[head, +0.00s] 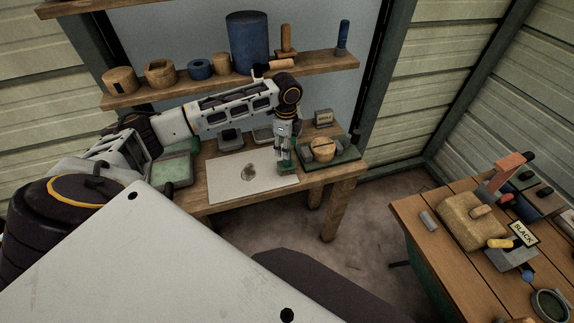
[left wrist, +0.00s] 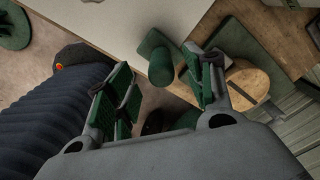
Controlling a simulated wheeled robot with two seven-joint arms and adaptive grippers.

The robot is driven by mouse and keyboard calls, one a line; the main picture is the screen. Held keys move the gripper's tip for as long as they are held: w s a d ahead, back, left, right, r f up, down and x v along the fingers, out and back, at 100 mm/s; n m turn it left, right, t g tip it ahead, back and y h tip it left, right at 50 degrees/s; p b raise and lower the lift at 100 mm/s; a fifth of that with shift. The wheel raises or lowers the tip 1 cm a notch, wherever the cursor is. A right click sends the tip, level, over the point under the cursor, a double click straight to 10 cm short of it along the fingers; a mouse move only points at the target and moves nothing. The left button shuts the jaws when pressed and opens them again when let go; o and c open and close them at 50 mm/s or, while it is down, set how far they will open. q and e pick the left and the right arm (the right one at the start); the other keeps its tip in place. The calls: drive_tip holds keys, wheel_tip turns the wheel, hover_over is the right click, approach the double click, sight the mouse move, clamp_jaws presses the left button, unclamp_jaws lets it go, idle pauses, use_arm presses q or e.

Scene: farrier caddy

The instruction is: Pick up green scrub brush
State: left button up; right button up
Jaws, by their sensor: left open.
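The green scrub brush (left wrist: 154,45) shows in the left wrist view as a dark green block with a rounded grip, by the edge of a white sheet (left wrist: 125,18). My left gripper (left wrist: 165,92) is open, its green-padded fingers spread to either side below the brush in that picture. The brush appears beyond the fingertips and is not held. In the head view my left gripper (head: 285,160) points down at the right edge of the white sheet (head: 225,185); there the gripper largely hides the brush. My right gripper is in neither view.
A green tray (head: 347,159) with a round wooden brush (head: 324,149) stands just right of the gripper. A shelf (head: 235,80) with cups and a blue cylinder (head: 247,42) runs above my arm. Another table (head: 450,255) with tools stands at right.

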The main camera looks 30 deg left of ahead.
use_arm(q)
drive_tip(key=shift+d+f, duration=0.1)
drive_tip(key=shift+f, duration=1.8)
clamp_jaws()
